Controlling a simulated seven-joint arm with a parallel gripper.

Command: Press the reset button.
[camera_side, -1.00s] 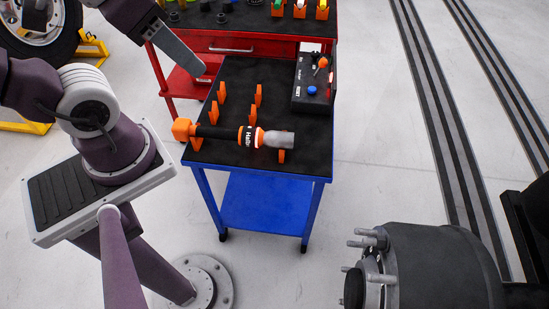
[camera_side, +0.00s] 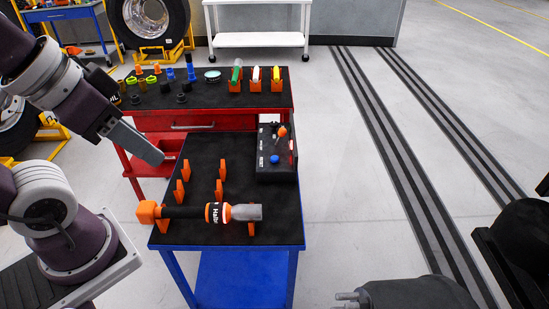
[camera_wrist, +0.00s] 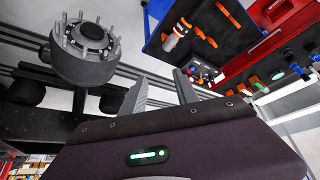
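A black control box (camera_side: 277,170) stands at the back right of the blue cart's dark top. It carries a round blue button (camera_side: 275,160), an orange-topped lever (camera_side: 282,131) and a small red part; its lettering is hard to read. My gripper (camera_side: 157,158) is left of the cart top, apart from the box, with only one grey finger clear in the side view. In the wrist view my gripper (camera_wrist: 161,84) has its two fingers spread with nothing between them. The control box (camera_wrist: 202,72) shows there just beyond the right finger.
A power tool (camera_side: 205,213) lies across orange holders at the front of the blue cart (camera_side: 275,232). A red cart (camera_side: 140,187) with sockets and several tools stands behind. A studded wheel hub (camera_wrist: 87,45) shows in the wrist view.

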